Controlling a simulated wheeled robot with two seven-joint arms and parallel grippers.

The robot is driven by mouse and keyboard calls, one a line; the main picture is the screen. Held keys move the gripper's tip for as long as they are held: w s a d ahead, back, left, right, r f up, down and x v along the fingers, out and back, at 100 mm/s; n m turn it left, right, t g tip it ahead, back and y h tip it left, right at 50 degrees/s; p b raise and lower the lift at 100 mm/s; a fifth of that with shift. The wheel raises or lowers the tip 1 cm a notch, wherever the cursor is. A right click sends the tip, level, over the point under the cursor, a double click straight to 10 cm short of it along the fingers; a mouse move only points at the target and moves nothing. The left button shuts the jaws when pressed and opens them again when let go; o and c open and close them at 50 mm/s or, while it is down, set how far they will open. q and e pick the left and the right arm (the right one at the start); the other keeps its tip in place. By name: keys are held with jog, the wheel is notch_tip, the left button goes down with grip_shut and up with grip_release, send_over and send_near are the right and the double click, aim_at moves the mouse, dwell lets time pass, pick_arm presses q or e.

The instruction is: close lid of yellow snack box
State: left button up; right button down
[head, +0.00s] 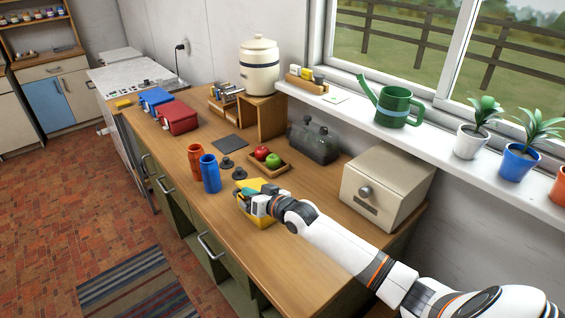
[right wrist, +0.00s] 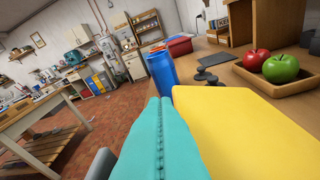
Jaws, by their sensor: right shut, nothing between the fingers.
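The yellow snack box (head: 263,222) sits on the wooden counter, partly hidden behind my right gripper. A yellow panel, seemingly its lid (head: 255,184), shows just beyond the gripper; its exact angle is hard to tell. In the right wrist view the yellow panel (right wrist: 240,135) fills the lower right, close beside the fingers. My right gripper (head: 243,194) is at the box, with its teal fingers (right wrist: 160,135) shut together and empty. Whether the fingers touch the panel I cannot tell. My left gripper is in neither view.
Blue (head: 210,174) and orange (head: 195,160) cups stand left of the box. A wooden tray (head: 284,170) with a red and a green apple is behind it. A cream bread box (head: 385,190) stands right. Bare counter lies in front.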

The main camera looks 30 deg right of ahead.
aim_at(263, 222)
jog(key=f+n, duration=0.1)
jog(key=a+f+n, duration=0.1)
jog(key=f, duration=0.1)
jog(key=shift+s+a+f+h, duration=0.15)
jog(key=shift+f+h, duration=0.15)
jog(key=shift+h, duration=0.1)
jog(key=shift+f, duration=0.15)
jog(key=shift+a+f, duration=0.1)
dwell(0.4)
